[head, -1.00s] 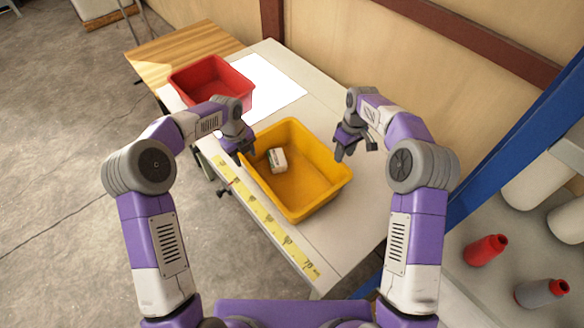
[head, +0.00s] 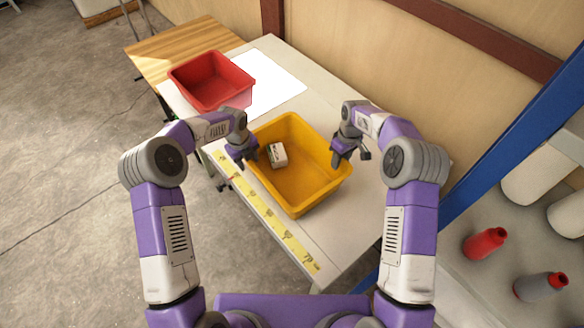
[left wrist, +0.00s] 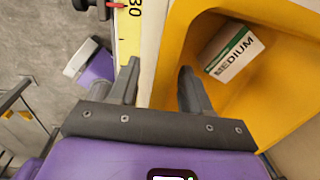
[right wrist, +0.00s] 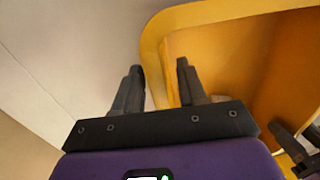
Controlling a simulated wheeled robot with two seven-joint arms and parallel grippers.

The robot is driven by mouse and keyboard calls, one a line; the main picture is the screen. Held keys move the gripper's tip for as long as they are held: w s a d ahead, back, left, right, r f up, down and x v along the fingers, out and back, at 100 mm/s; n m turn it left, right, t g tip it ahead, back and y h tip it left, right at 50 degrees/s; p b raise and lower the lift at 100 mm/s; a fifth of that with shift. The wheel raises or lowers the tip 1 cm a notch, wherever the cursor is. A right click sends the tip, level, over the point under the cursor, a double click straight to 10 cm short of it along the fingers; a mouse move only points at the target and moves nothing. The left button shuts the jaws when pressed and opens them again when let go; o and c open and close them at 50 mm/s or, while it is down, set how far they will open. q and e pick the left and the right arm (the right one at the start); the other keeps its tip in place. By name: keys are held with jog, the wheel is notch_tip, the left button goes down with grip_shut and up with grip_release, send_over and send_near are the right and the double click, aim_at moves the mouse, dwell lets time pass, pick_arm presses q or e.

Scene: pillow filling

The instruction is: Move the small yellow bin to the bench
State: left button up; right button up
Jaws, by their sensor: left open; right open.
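The yellow bin (head: 310,200) sits on the table (head: 362,205) and holds a small white box (head: 277,155) marked MEDIUM, seen in the left wrist view (left wrist: 235,55). My left gripper (head: 247,160) is open at the bin's left side; in the left wrist view the bin's rim (left wrist: 166,60) lies between its fingers (left wrist: 160,75). My right gripper (head: 342,158) is open at the right side; in the right wrist view the rim (right wrist: 155,45) runs between its fingers (right wrist: 158,75). I cannot tell whether the fingers touch the rim.
A red bin (head: 205,90) stands behind to the left, beside a white sheet (head: 275,85). A wooden-topped bench (head: 180,50) adjoins at the far left.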

pick_arm(q)
jog(key=shift+f, duration=0.35)
pick_arm(e)
jog(key=shift+f, duration=0.35)
pick_arm(q)
jog(key=shift+c, duration=0.5)
pick_arm(e)
jog(key=shift+c, duration=0.5)
pick_arm(q)
jog(key=c, duration=0.7)
pick_arm(e)
grip_shut()
pick_arm(q)
grip_shut()
jog(key=shift+d, duration=0.1)
pick_arm(e)
jog(key=shift+a, duration=0.1)
